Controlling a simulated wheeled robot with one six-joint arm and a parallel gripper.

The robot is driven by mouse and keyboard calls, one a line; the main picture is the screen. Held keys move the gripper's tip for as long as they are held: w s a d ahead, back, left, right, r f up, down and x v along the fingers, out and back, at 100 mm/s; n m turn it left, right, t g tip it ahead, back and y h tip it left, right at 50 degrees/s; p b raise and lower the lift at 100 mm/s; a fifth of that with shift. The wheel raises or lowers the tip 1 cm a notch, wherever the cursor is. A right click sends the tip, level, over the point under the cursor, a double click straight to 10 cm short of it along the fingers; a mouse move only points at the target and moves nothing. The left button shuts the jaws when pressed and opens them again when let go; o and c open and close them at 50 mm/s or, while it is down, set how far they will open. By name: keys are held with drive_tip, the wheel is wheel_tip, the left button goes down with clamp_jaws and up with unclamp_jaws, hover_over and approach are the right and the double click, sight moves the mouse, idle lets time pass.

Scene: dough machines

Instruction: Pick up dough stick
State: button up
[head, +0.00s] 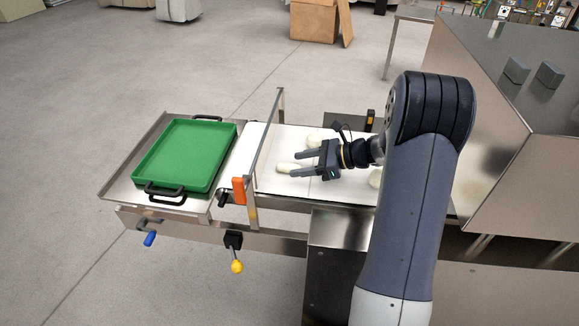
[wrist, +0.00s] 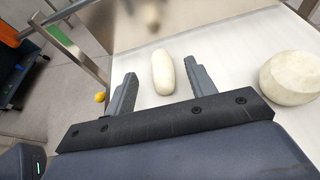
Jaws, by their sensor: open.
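A pale, elongated dough stick (wrist: 163,72) lies on the white conveyor belt (wrist: 228,50). In the wrist view it is ahead of and between the two fingers of my open gripper (wrist: 160,88), nearer the right finger. No contact shows. In the head view, my gripper (head: 298,163) is over the belt with its fingers pointing left, and the dough stick (head: 284,168) shows partly between them. A rounder dough piece (wrist: 290,78) lies to the right in the wrist view.
A green tray (head: 228,137) with black handles sits on a metal stand left of the belt. A metal frame (head: 263,150) with an orange block (head: 239,190) crosses the belt's left part. A large steel machine (head: 500,150) stands to the right.

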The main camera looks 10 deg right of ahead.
sight(294, 165)
drive_tip(key=x, duration=0.3)
drive_tip(key=shift+w+a+f, duration=0.15)
drive_tip(key=shift+a+f, duration=0.05)
drive_tip(key=shift+f, duration=0.05)
drive_tip(key=c, duration=1)
